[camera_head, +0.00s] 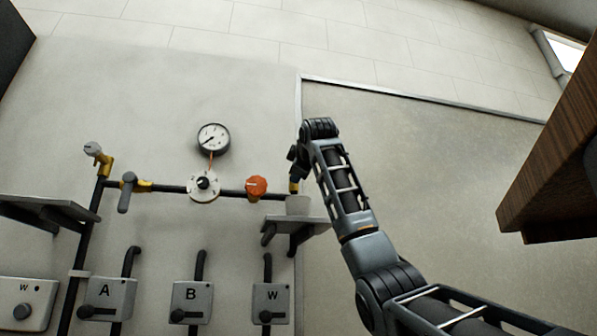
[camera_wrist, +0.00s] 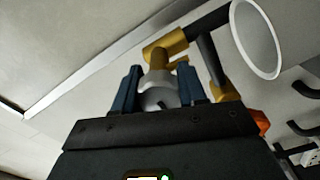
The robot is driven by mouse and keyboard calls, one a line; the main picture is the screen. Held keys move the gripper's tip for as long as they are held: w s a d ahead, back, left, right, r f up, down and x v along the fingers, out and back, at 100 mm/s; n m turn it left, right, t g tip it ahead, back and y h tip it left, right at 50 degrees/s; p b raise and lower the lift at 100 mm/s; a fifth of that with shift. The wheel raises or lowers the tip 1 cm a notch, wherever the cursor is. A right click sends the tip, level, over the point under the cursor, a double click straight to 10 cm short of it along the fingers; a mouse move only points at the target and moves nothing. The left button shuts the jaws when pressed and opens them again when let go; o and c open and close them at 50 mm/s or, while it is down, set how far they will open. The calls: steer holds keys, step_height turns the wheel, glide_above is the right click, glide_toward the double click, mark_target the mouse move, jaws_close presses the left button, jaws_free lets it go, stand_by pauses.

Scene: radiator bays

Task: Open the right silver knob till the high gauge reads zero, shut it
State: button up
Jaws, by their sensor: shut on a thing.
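The right silver knob (camera_wrist: 158,97) sits on a brass fitting (camera_wrist: 167,46) and shows between my two blue fingers in the wrist view. My gripper (camera_wrist: 161,75) is shut on this knob. In the head view my gripper (camera_head: 296,158) is at the right end of the pipe, where my wrist hides the knob. The high gauge (camera_head: 213,138) is a round white dial on the wall. Its dark needle points to the lower left; its figures are too small to read. The left silver knob (camera_head: 92,149) stands on a brass fitting at the pipe's left end.
A white cup (camera_head: 298,205) stands on a small shelf (camera_head: 312,225) below my gripper; its rim shows close by in the wrist view (camera_wrist: 277,72). An orange knob (camera_head: 256,187), a white dial (camera_head: 204,186) and a grey lever (camera_head: 126,193) sit along the pipe. A wooden cabinet (camera_head: 550,165) stands right.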

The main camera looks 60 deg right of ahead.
steer(key=o, duration=1)
steer(key=shift+a, duration=0.1)
steer(key=shift+b+v, duration=1.55)
steer(key=shift+v, duration=2.3)
